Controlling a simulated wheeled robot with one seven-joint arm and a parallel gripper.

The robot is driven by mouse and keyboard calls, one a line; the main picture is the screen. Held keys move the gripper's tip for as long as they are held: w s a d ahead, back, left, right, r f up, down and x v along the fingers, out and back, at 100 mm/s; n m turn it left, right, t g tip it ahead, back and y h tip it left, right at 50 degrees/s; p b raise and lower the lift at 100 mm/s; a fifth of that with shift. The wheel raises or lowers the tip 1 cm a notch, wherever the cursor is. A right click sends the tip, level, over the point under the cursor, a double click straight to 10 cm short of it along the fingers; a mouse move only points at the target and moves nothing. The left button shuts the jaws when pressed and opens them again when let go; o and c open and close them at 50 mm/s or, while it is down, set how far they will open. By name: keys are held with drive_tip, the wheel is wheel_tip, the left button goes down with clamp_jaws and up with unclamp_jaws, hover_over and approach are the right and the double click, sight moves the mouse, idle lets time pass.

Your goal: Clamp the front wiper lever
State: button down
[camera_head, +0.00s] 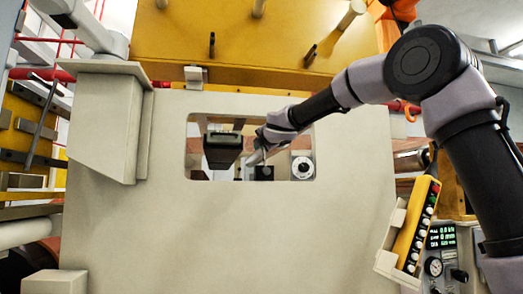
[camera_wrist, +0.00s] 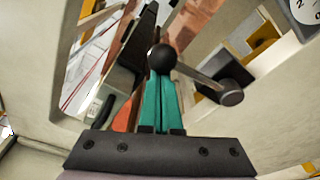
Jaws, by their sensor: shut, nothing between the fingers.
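A lever with a black ball knob (camera_wrist: 161,58) and a grey metal rod runs down to the right to a pivot in the wrist view; it appears to be the front wiper lever. My gripper (camera_wrist: 163,85) has its teal fingers together, with nothing between them. The fingertips point at the knob, which overlaps them in the picture; I cannot tell whether they touch. In the head view my gripper (camera_head: 255,158) reaches into the window of the beige panel (camera_head: 230,230). The lever is too small to make out there.
A yellow button box (camera_head: 415,225) and a gauge panel (camera_head: 441,262) are at the lower right.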

drive_tip(key=shift+w+d+r, duration=0.15)
drive_tip(key=shift+w+d, duration=0.1)
drive_tip(key=shift+d, duration=0.45)
drive_tip(key=shift+w+d+r, duration=0.15)
drive_tip(key=shift+w+d, duration=0.05)
drive_tip(key=shift+d, duration=0.5)
